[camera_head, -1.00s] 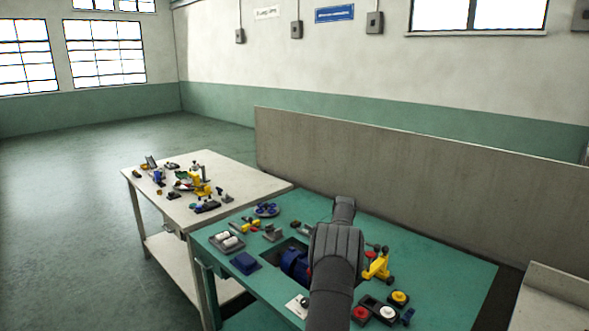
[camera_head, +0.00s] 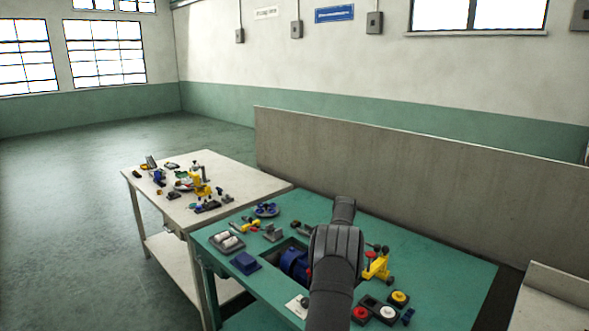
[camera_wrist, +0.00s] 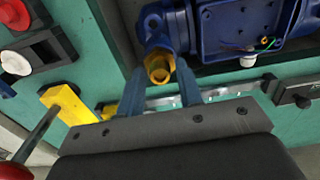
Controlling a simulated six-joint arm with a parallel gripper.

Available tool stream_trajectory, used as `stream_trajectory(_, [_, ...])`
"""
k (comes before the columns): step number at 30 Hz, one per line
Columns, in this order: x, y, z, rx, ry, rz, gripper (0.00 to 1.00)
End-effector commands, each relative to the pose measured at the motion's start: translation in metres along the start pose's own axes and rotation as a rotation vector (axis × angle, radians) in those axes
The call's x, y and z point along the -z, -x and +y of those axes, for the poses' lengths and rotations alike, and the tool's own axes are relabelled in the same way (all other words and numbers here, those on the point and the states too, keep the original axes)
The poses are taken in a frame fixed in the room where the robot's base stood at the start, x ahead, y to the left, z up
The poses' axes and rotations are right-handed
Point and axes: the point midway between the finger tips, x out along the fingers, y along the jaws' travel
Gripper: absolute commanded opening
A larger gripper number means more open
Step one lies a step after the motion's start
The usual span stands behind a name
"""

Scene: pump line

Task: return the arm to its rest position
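My arm (camera_head: 335,265) stands over the green bench in the head view and hides my gripper there. In the wrist view my gripper (camera_wrist: 157,80) shows two blue-grey fingers standing apart, with nothing held between them. A brass hex fitting (camera_wrist: 159,66) on the blue pump (camera_wrist: 235,20) shows between and beyond the fingertips. The pump also shows in the head view (camera_head: 294,262), partly hidden by my arm, in a dark recess of the bench.
The green bench (camera_head: 450,290) carries a yellow clamp (camera_head: 377,268), a box with coloured buttons (camera_head: 378,309), a tray with white rolls (camera_head: 227,242) and a blue block (camera_head: 245,263). A pale table (camera_head: 150,205) with small parts stands to the left. A grey partition (camera_head: 420,180) runs behind.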

Motion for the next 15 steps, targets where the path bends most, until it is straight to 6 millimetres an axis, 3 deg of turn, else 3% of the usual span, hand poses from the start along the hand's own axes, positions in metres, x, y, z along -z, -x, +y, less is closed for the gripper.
stream_trajectory(15, [0.0, 0.0004, 0.0, 0.0, 0.324, 0.0, 0.33])
